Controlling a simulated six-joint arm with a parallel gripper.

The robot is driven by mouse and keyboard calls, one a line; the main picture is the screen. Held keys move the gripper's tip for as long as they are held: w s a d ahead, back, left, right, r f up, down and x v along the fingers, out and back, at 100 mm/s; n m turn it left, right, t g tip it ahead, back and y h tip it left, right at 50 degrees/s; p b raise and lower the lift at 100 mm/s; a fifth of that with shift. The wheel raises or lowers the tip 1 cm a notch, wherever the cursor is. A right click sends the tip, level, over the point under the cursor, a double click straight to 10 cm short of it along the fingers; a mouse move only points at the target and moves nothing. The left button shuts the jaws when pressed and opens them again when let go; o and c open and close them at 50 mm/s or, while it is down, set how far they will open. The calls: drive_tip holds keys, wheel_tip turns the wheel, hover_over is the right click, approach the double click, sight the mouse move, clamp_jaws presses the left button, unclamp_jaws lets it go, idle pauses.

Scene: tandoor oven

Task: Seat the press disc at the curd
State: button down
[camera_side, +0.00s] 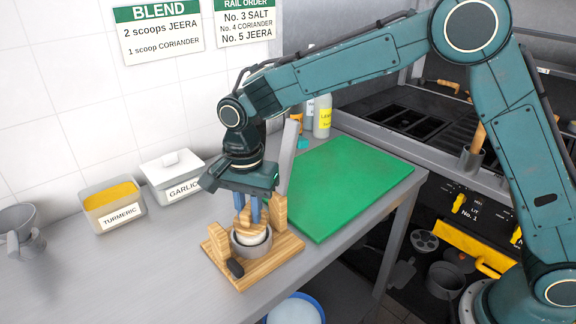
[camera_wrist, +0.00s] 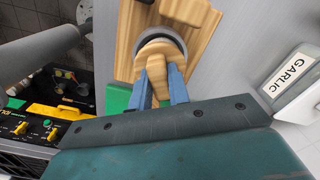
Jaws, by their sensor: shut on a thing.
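My gripper (camera_side: 254,212), with blue fingers, is shut on the wooden press disc (camera_side: 246,226) and points down at the press. In the wrist view the fingers close on the disc's upright wooden grip, and the round disc (camera_wrist: 160,48) shows beyond them. The grey ring-shaped mould (camera_side: 250,249) stands on the wooden press base (camera_side: 284,250). White curd (camera_side: 254,239) shows inside the mould, below the disc. The disc is over the mould's mouth; I cannot tell whether it touches the curd. The mould's dark rim (camera_wrist: 184,40) curves around the disc in the wrist view.
Wooden uprights (camera_side: 219,240) stand beside the mould, and a dark knob (camera_side: 235,268) is at the base's front. The turmeric tub (camera_side: 113,205) and the garlic box (camera_side: 173,172) are to the left. A green board (camera_side: 345,185) lies right.

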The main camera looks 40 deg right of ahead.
drive_tip(key=shift+f, duration=0.4)
drive_tip(key=c, duration=1.3)
unclamp_jaws()
drive_tip(key=shift+o, duration=0.2)
drive_tip(key=shift+r, duration=0.1)
drive_tip(key=shift+r, duration=3.95)
